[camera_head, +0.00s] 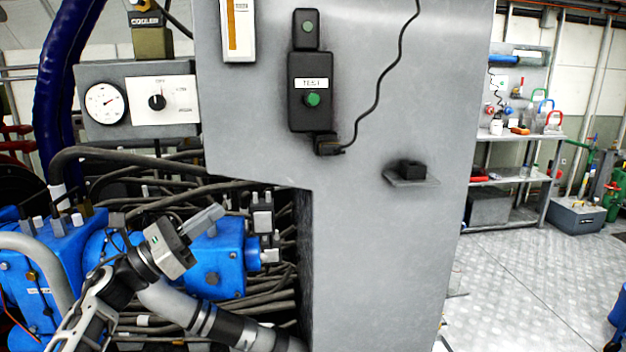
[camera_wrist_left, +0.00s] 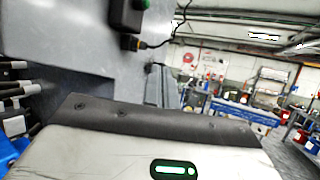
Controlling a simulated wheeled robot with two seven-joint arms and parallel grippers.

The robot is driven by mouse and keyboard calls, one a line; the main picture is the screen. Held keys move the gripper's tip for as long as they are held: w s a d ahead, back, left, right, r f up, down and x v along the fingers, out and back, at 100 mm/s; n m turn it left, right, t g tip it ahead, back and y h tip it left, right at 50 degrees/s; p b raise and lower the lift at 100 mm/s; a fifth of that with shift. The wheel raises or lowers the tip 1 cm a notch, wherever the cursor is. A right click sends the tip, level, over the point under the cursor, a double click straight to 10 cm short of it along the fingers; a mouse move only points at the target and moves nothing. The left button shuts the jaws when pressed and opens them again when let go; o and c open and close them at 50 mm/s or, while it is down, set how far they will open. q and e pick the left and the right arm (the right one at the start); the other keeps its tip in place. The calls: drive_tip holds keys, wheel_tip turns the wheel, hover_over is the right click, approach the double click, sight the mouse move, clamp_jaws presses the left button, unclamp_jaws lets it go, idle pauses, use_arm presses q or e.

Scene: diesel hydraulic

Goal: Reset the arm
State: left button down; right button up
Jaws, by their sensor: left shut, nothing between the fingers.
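My left gripper (camera_head: 203,222) is in the lower left of the head view, in front of the blue hydraulic block (camera_head: 218,262). Its fingers are together with nothing between them and point up and to the right. My left arm comes in from the bottom left, with a white and black link below the gripper. In the left wrist view the grey gripper housing with a green light fills the lower part, and the fingers do not show. My right gripper is in neither view.
A grey cabinet (camera_head: 380,230) stands close on the right, with a black TEST box (camera_head: 312,92), a hanging cable (camera_head: 375,100) and a small shelf (camera_head: 412,179). Hoses (camera_head: 150,175) run behind the arm. A gauge panel (camera_head: 137,100) is above. Open floor (camera_head: 530,270) lies at right.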

use_arm(q)
drive_tip(key=w+a+n+t+y, duration=0.4)
drive_tip(key=n+y, duration=0.3)
drive_tip(key=n, duration=0.6)
drive_tip(key=w+a+n+t+y, duration=0.2)
drive_tip(key=a+n+t+y, duration=0.35)
drive_tip(key=n, duration=0.65)
drive_tip(key=w+a+f+n+g+y, duration=0.1)
drive_tip(key=a+f+n+g+y, duration=0.3)
drive_tip(key=n, duration=0.6)
drive_tip(key=w+a+f+n+g+y, duration=0.1)
drive_tip(key=a+f+n+g+y, duration=0.2)
drive_tip(key=f+n, duration=0.55)
drive_tip(key=s+d+f+g+h, duration=0.1)
drive_tip(key=s+d+f, duration=0.5)
drive_tip(key=s+f, duration=0.3)
drive_tip(key=s+d+f+g+h, duration=0.2)
drive_tip(key=s+d+f, duration=0.4)
drive_tip(key=s+f, duration=0.25)
drive_tip(key=s+d+f+g, duration=0.1)
drive_tip(key=s+d+f, duration=0.2)
drive_tip(key=s, duration=0.7)
drive_tip(key=s+d+f+g+h, duration=0.1)
drive_tip(key=s+d, duration=0.4)
drive_tip(key=s, duration=0.5)
wheel_tip(320, 180, down, 2)
drive_tip(key=shift+s+f+n+g, duration=0.25)
drive_tip(key=shift+s+n+g, duration=0.1)
drive_tip(key=shift+g, duration=0.2)
